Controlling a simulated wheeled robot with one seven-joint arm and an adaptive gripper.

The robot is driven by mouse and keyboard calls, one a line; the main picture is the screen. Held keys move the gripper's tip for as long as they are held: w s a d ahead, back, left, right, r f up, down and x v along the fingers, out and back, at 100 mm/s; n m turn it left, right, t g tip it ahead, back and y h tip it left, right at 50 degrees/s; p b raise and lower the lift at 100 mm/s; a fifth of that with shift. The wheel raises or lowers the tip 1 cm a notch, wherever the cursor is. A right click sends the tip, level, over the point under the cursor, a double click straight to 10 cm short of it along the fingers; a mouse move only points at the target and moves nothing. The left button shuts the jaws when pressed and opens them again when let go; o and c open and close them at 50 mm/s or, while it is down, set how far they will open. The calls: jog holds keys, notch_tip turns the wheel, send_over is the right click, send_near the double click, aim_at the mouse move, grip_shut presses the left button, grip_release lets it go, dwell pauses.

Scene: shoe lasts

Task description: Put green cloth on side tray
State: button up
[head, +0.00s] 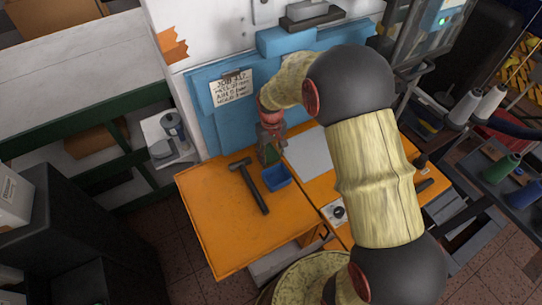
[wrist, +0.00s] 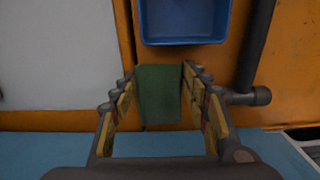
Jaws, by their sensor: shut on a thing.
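The green cloth (wrist: 158,97) hangs between the two fingers of my gripper (wrist: 158,78) in the wrist view, and the fingers are shut on it. In the head view my gripper (head: 269,155) points down over the back of the orange bench, with a little of the green cloth (head: 264,154) showing at the fingers. A small blue tray (head: 277,184) lies on the bench just in front of my gripper; in the wrist view the blue tray (wrist: 184,41) is beyond the cloth, apart from it. I cannot tell whether the cloth touches the bench.
A hammer (head: 255,187) lies beside the blue tray. A pale sheet (head: 309,154) lies right of my gripper. The blue back panel (head: 209,119) stands close behind. A white side stand (head: 160,134) with grey items is at the left. The bench's left front (head: 217,220) is clear.

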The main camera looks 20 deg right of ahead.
jog(key=shift+s+f, duration=0.15)
jog(key=shift+f, duration=0.3)
jog(key=o, duration=1.1)
jog(key=shift+f, duration=0.2)
jog(key=shift+r, duration=0.15)
